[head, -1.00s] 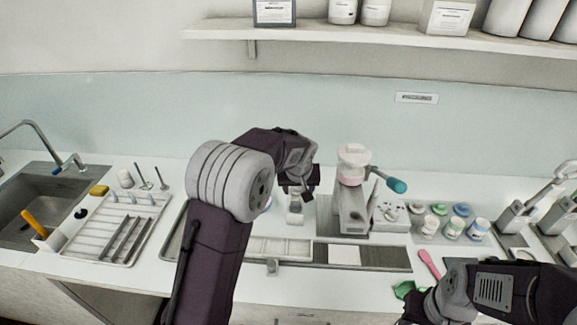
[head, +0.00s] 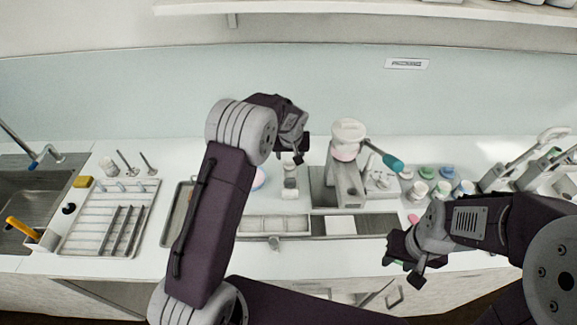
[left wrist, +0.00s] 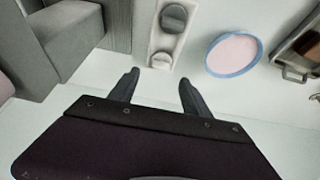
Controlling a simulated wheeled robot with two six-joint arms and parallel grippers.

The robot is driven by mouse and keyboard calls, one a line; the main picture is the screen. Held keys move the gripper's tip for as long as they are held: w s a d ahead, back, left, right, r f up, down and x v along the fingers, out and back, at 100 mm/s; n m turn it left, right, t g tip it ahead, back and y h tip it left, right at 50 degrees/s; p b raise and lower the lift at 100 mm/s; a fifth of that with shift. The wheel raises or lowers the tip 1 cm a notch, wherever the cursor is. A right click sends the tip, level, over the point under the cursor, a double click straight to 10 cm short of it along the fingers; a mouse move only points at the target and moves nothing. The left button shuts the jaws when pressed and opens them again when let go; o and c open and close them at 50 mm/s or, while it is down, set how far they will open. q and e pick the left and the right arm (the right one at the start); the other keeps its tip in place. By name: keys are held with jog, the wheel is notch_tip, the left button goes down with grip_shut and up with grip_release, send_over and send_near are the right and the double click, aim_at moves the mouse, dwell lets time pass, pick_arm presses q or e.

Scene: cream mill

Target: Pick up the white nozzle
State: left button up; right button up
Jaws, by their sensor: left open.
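A small pale holder (left wrist: 166,42) lies just beyond my left gripper's fingertips in the left wrist view. It carries a round grey piece (left wrist: 174,18) and a small whitish piece (left wrist: 161,60), which may be the white nozzle; I cannot tell for sure. The holder also shows below the gripper in the head view (head: 290,194). My left gripper (left wrist: 158,82) is open and empty, its fingers apart and pointing toward the whitish piece. My right gripper (head: 402,268) is at the counter's front edge, fingers apart, nothing seen between them.
The mill (head: 347,160) with a teal handle (head: 393,163) stands right of the left gripper. A pink, blue-rimmed dish (left wrist: 234,54) lies right of the holder in the wrist view. A slatted rack (head: 85,225) and sink (head: 40,190) are at left; several lidded jars (head: 442,188) at right.

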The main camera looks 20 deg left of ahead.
aim_at(289, 161)
pick_arm(q)
jog(key=shift+w+f, duration=0.2)
jog(key=shift+f, duration=0.1)
jog(key=shift+d, duration=0.1)
jog(key=shift+w+f+p, duration=0.1)
jog(key=shift+f+p, duration=0.7)
jog(key=shift+p, duration=0.1)
jog(key=x, duration=0.3)
jog(key=shift+a+p, duration=0.25)
jog(key=shift+p, duration=0.05)
jog(key=shift+w+a+f, duration=0.1)
jog(key=shift+w+f, duration=0.15)
jog(key=shift+s+r, duration=0.15)
jog(key=shift+s, duration=0.05)
jog(key=c, duration=1)
grip_shut()
jog(key=shift+w, duration=0.1)
